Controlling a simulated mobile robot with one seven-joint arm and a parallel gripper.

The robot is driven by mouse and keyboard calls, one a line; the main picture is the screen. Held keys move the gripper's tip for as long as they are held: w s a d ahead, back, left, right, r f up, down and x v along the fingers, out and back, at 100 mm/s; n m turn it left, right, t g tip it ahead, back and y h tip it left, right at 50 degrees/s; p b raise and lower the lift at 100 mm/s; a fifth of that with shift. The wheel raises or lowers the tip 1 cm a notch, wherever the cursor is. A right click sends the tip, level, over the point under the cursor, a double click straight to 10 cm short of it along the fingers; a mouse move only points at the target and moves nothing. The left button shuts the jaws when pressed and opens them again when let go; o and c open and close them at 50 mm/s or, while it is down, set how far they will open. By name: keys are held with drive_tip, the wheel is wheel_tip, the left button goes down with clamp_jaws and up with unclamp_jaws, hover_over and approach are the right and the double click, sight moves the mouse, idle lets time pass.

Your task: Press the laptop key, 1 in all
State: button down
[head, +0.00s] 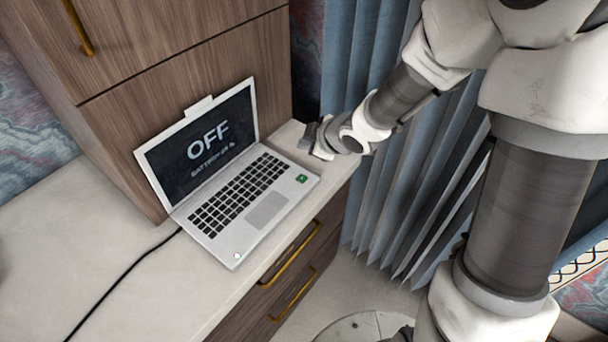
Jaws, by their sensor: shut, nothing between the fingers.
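The open laptop (240,205) stands on the pale desk top, its silver keyboard deck toward me. Its dark screen (205,140) reads "OFF" with a smaller battery line below. Black keys fill the deck behind a grey touchpad. A small green key (302,178) sits at the deck's right corner, and a small white round mark (237,255) at the near left corner. My gripper (308,140) is shut and empty, just beyond the laptop's right edge near the screen's lower right corner. It appears apart from the green key. Its fingertips are small and partly hard to make out.
The pale desk top (90,230) is clear to the left, except for a black cable (120,280) running to the laptop. A wooden cabinet (140,75) rises behind it. Drawers with gold handles (290,255) are below the front edge. Blue curtains (375,200) hang at the right.

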sight(305, 181)
drive_tip(key=shift+f, duration=0.1)
wheel_tip(305, 181, down, 9)
drive_tip(key=b, duration=0.8)
drive_tip(key=shift+r+b, duration=0.2)
drive_tip(key=shift+b, duration=0.1)
drive_tip(key=shift+f, duration=0.1)
idle(1.6)
drive_tip(key=shift+f+b, duration=0.3)
drive_tip(key=shift+b, duration=0.05)
drive_tip(key=shift+f+b, duration=0.3)
drive_tip(key=shift+f, duration=0.1)
idle(0.4)
drive_tip(key=shift+r, duration=0.1)
drive_tip(key=shift+r+p, duration=0.7)
drive_tip(key=shift+p, duration=0.1)
